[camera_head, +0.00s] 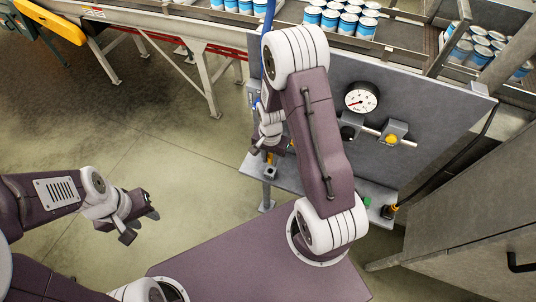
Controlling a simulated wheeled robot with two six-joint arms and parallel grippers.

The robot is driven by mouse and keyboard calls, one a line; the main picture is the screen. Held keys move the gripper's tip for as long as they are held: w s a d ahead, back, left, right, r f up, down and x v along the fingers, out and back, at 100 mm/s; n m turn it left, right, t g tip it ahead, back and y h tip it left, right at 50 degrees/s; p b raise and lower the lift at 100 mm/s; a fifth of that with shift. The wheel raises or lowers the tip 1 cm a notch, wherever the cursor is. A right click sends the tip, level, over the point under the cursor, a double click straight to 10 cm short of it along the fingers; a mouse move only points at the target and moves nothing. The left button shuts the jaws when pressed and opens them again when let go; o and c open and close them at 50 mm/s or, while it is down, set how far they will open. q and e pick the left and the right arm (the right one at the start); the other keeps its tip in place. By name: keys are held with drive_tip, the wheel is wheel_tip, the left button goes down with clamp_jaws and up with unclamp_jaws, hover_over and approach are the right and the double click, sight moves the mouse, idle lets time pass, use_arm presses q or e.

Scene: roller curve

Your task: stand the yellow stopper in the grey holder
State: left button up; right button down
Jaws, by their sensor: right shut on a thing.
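My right gripper (266,148) is in front of the grey panel, at the left end of its shelf, partly hidden by my own arm. It is shut on a small yellow-orange piece, which looks like the yellow stopper (269,158). A small grey block with a dark top, which looks like the grey holder (270,173), is just below the stopper on the shelf. I cannot tell whether the stopper touches the holder or stands in it. My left gripper (141,225) is open and empty over the bare floor at the left.
The grey panel (440,105) carries a round gauge (361,98) and a yellow knob (392,139). A green piece (367,202) and an orange-and-black piece (389,211) are at the shelf's right end. A conveyor with cans (345,22) runs behind. A grey cabinet (470,205) stands right.

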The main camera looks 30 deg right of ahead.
sight(270, 168)
drive_tip(key=shift+w+f+b, duration=0.1)
drive_tip(key=shift+f+b, duration=0.3)
drive_tip(key=shift+f, duration=0.15)
wheel_tip(270, 168, down, 4)
drive_tip(key=b, duration=0.3)
drive_tip(key=shift+r, duration=0.1)
drive_tip(key=shift+f+b, duration=0.5)
drive_tip(key=shift+b, duration=0.05)
drive_tip(key=shift+f+b, duration=0.45)
drive_tip(key=shift+f, duration=0.35)
idle(0.3)
